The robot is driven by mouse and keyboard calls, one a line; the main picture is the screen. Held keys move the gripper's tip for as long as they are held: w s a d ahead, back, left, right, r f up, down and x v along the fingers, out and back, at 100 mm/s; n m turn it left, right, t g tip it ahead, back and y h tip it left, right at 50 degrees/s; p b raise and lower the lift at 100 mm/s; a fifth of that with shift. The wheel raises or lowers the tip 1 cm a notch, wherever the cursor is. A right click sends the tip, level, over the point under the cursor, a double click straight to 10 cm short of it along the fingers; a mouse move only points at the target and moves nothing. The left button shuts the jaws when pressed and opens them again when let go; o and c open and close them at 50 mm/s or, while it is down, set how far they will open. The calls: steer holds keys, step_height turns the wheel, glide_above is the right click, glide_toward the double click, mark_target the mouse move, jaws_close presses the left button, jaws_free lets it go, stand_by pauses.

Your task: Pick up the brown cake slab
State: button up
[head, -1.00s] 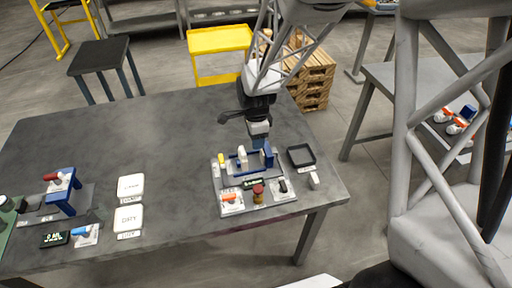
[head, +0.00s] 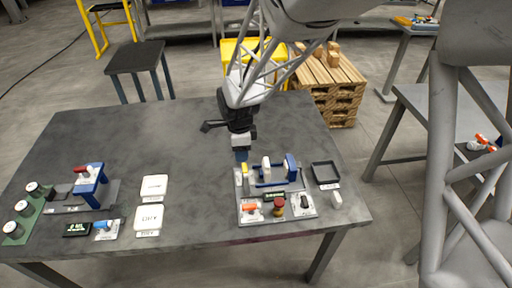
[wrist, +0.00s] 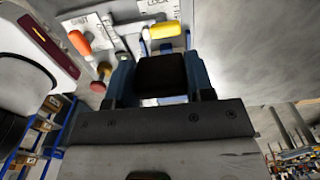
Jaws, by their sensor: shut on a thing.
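My gripper (head: 241,155) hangs low over the left end of the blue press fixture (head: 291,165), near a small yellow handle (head: 245,170). In the wrist view, the blue fingers of my gripper (wrist: 160,78) are closed on the two sides of a very dark brown block, the cake slab (wrist: 161,74). In the head view the slab is too small or hidden to make out.
A black tray (head: 326,173) stands right of the fixture. A red-brown knob (head: 279,202) and an orange handle (head: 250,207) sit in front. Two white pads (head: 149,217) lie left on the grey table (head: 190,140), with bare surface between. A blue stand (head: 91,178) is farther left.

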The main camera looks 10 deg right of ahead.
steer(key=a, duration=0.6)
steer(key=shift+a, duration=0.4)
steer(key=shift+d, duration=0.1)
stand_by(0.6)
steer(key=s+d+f+n, duration=0.1)
steer(key=d+n, duration=1.7)
steer(key=d, duration=1.8)
steer(key=shift+s+f, duration=0.4)
steer(key=shift+s, duration=0.05)
steer(key=shift+f, duration=3.15)
